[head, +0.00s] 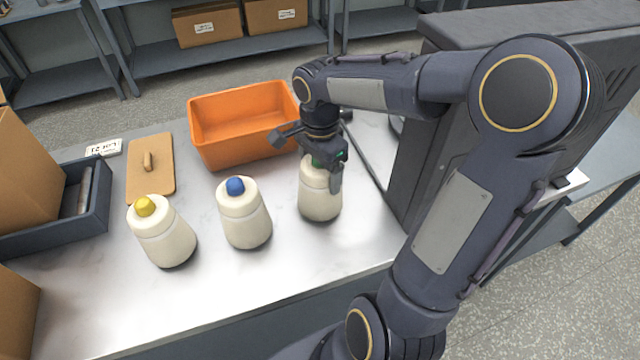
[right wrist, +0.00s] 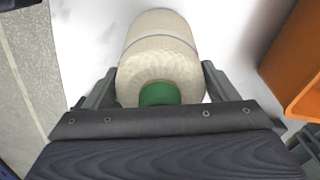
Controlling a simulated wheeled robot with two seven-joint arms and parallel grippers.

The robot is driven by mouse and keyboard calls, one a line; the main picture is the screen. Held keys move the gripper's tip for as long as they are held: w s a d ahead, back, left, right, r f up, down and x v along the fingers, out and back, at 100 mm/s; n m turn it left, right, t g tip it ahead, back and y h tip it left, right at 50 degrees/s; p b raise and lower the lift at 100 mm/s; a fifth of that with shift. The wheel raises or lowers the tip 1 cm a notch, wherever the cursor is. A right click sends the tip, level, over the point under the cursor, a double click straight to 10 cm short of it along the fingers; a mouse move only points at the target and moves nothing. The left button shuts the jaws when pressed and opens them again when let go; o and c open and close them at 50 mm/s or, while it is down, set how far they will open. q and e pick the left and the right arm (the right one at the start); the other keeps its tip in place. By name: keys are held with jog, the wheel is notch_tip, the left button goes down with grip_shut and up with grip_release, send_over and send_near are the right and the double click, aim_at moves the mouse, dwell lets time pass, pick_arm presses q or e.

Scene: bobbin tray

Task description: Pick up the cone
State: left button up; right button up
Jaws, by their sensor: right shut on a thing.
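Three cream thread cones stand in a row on the metal table. The left one has a yellow top (head: 145,206) and the middle one a blue top (head: 235,186). The right cone (head: 320,197) has a green top, partly hidden by my right gripper (head: 322,168). My right gripper is shut on this green-topped cone near its top. In the right wrist view the cone (right wrist: 160,55) lies between the two fingers (right wrist: 158,88), its green tip (right wrist: 160,93) close to the palm. The cone appears upright at table level; whether its base touches the table I cannot tell. My left gripper is not visible.
An orange bin (head: 240,158) stands behind the cones. A wooden board with a peg (head: 150,185), a label card (head: 103,148) and a dark blue tray (head: 100,205) are at the left. A large dark grey box-like body (head: 415,165) stands close right of my gripper.

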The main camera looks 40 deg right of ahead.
jog(key=c, duration=0.3)
jog(key=shift+r, duration=0.15)
jog(key=shift+r, duration=0.25)
jog(key=r, duration=0.1)
jog(key=w+r, duration=0.1)
jog(key=r, duration=0.1)
jog(key=shift+a+r, duration=0.15)
jog(key=shift+r, duration=0.05)
jog(key=w+a+r, duration=0.1)
jog(key=w+r, duration=0.2)
jog(key=w, duration=0.1)
jog(key=w+a+r+p, duration=0.1)
jog(key=w+r, duration=0.2)
jog(key=w, duration=0.1)
jog(key=w+a+r, duration=0.1)
jog(key=w+r, duration=0.2)
jog(key=w, duration=0.1)
jog(key=shift+w+a, duration=0.15)
jog(key=shift+w, duration=0.15)
